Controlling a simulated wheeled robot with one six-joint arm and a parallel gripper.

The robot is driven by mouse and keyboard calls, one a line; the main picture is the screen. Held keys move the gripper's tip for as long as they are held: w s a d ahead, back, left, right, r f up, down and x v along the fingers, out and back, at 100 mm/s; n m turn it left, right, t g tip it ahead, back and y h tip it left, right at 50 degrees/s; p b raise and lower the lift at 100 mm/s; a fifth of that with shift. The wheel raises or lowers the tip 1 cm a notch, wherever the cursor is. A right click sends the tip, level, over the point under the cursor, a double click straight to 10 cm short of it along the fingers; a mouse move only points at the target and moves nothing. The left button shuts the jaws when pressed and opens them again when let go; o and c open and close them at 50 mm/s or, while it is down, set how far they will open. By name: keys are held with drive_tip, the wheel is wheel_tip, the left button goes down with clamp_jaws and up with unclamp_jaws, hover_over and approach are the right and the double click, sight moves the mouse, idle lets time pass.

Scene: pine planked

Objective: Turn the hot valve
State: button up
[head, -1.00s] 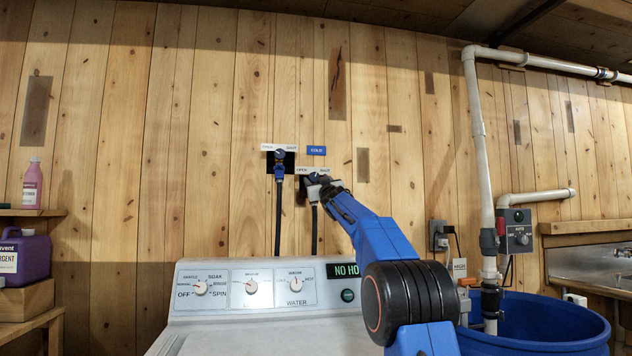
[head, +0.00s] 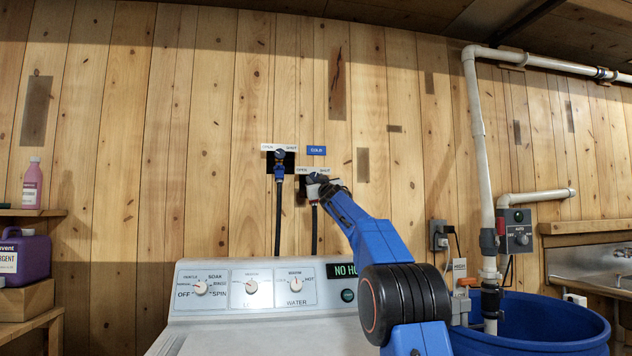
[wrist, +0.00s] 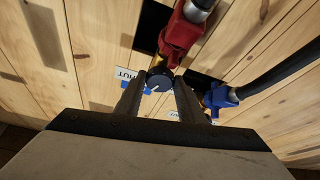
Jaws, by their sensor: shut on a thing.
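The red valve (wrist: 178,36) shows in the wrist view, with a dark round knob (wrist: 160,80) that has a pale pointer mark. My gripper (wrist: 159,88) is shut on this knob, one finger on each side. In the head view my gripper (head: 324,184) is at the right-hand wall valve, whose dark knob (head: 316,177) shows just left of the fingers. White OPEN and SHUT labels sit above it. My fingers and wrist hide part of that valve.
The blue valve (head: 279,170) is close by at upper left, with a black hose hanging down; it is at right in the wrist view (wrist: 221,96). The washer panel (head: 245,290) stands below, and a blue barrel (head: 545,325) at right.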

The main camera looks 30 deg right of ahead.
drive_tip(key=shift+r+n+y, duration=0.15)
drive_tip(key=shift+n+y, duration=0.45)
drive_tip(key=shift+n, duration=0.7)
drive_tip(key=shift+s+d+n+y, duration=0.15)
drive_tip(key=shift+n+y, duration=0.75)
drive_tip(key=shift+n, duration=0.8)
drive_tip(key=o, duration=1)
drive_tip(key=shift+o, duration=0.2)
drive_tip(key=d+v, duration=0.1)
drive_tip(key=v, duration=1.6)
drive_tip(key=shift+s+a, duration=0.2)
drive_tip(key=shift+a, duration=0.3)
drive_tip(key=shift+r, duration=0.15)
